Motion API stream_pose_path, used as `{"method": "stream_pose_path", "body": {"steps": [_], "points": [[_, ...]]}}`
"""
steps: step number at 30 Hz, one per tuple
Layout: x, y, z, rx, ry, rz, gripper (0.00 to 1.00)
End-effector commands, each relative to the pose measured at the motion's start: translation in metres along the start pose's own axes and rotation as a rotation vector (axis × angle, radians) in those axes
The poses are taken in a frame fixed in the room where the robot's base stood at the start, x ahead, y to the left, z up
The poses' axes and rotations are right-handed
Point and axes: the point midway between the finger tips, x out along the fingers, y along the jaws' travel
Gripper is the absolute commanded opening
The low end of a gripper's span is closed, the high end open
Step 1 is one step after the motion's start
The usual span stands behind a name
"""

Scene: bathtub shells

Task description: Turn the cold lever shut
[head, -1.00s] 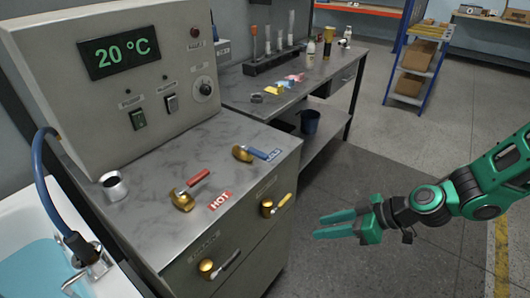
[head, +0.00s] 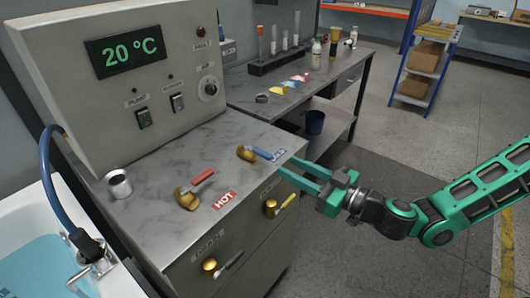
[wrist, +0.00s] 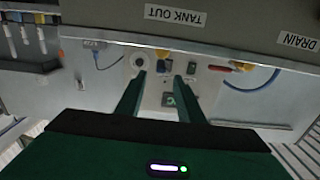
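The cold lever (head: 262,152) has a brass body and a blue handle on the grey counter. Its handle points right, toward the counter's front edge, near a blue label. The hot lever (head: 193,190) has a red handle and stands to its left beside a red HOT label (head: 223,200). My gripper (head: 288,171) is open and empty, its two green fingers apart by the counter's front right corner, close to the blue handle in the picture. Contact cannot be told. In the wrist view the fingers (wrist: 156,82) point toward the upside-down counter; the red handle (wrist: 218,69) shows there.
A control box (head: 125,75) reading 20 °C stands behind the levers. A metal cup (head: 118,184) stands at left. A bathtub (head: 25,208) is further left.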

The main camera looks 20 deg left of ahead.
Motion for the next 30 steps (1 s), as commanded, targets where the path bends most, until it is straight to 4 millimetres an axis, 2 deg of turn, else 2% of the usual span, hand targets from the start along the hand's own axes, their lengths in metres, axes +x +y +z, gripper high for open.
{"method": "stream_pose_path", "body": {"steps": [9, 18, 24, 30], "points": [[0.013, -0.003, 0.003, -0.002, -0.008, -0.007, 0.34], [0.022, -0.001, -0.006, -0.013, 0.007, -0.004, 0.34], [0.060, -0.002, -0.006, -0.013, 0.009, -0.006, 0.34], [0.088, -0.001, -0.006, -0.011, 0.008, -0.004, 0.34]]}}
